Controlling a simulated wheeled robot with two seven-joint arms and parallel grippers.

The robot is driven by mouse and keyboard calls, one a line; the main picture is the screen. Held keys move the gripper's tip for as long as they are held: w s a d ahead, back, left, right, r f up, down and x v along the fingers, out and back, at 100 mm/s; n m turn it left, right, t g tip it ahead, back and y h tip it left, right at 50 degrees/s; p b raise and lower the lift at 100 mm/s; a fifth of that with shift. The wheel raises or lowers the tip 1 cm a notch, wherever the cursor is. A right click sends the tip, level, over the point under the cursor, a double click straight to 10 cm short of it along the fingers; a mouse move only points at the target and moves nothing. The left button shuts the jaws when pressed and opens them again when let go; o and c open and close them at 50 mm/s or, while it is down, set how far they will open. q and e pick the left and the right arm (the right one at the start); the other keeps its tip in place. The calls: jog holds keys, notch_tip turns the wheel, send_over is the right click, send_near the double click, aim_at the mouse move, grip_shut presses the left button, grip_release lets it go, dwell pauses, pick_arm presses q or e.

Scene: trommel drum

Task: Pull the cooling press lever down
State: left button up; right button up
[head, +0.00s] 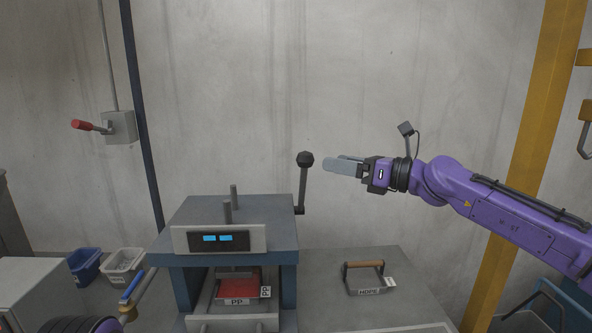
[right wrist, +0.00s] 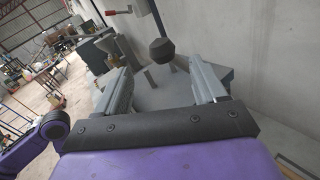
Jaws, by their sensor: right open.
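The cooling press (head: 225,230) stands on the bench, with a blue-lit display on its front. Its lever (head: 302,185) rises upright at the press's right side and ends in a dark faceted knob (head: 305,158). My right gripper (head: 330,165) is open, level with the knob and just to its right in the head view. In the right wrist view the knob (right wrist: 161,50) shows ahead, between and beyond the two open fingers (right wrist: 165,88); they do not appear to touch it. A red piece (head: 237,283) lies in a tray labelled PP inside the press. My left gripper is not in view.
A tray (head: 367,291) labelled HDPE with a wooden handle lies on the bench right of the press. A wall switch box (head: 119,127) with a red handle, and blue and grey bins (head: 122,265), are at left. A yellow post (head: 525,165) stands at right.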

aim_at(298, 158)
jog(key=p+x, duration=0.3)
jog(key=x, duration=0.8)
jog(key=shift+d+f+p, duration=0.1)
jog(key=shift+f+p, duration=0.05)
jog(key=shift+p, duration=0.25)
jog(key=shift+w+f, duration=0.15)
jog(key=shift+w, duration=0.05)
grip_shut()
jog(key=s+f+n+y+b, duration=0.3)
jog(key=s+f+b, duration=0.6)
jog(key=b, duration=1.3)
jog(key=shift+s+f+n+t+b, duration=0.25)
jog(key=shift+f+n+t+b, duration=0.15)
jog(key=shift+f+n, duration=0.7)
jog(key=shift+r, duration=0.15)
